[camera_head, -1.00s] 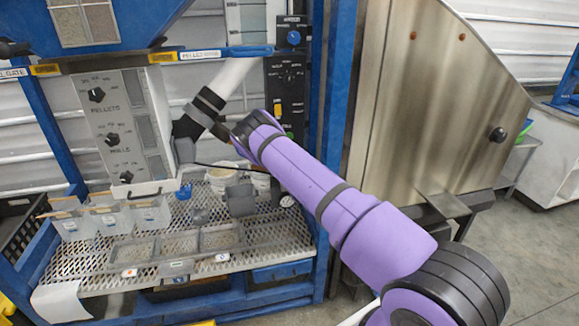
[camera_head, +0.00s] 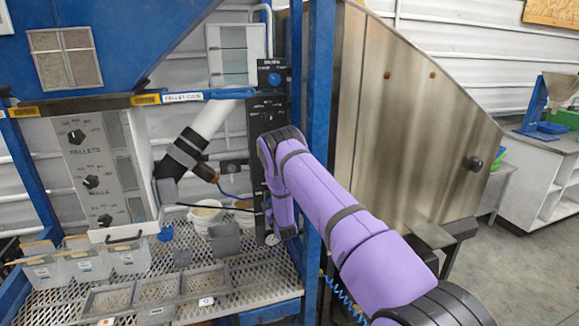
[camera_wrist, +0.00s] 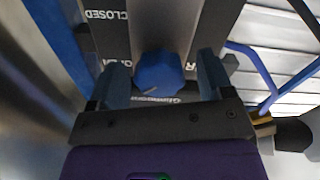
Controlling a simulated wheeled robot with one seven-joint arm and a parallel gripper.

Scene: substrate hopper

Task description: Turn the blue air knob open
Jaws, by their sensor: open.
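A blue faceted knob (camera_wrist: 158,68) sits on a dark panel (camera_wrist: 150,22) in the wrist view. White lettering near it reads "CLOSED", upside down, and more letters are partly covered. My gripper (camera_wrist: 162,80) is open, with one finger on each side of the knob. I cannot tell whether either finger touches it. In the head view my purple arm hides this knob and my fingertips, in front of the lower part of the black panel (camera_head: 267,112). Another blue knob (camera_head: 274,79) shows uncovered at the top of that panel.
A blue post (camera_head: 317,130) stands close beside my arm, with a steel hopper (camera_head: 400,130) to its right. White tubs (camera_head: 207,215) and grey trays (camera_head: 158,290) stand on the mesh shelf below.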

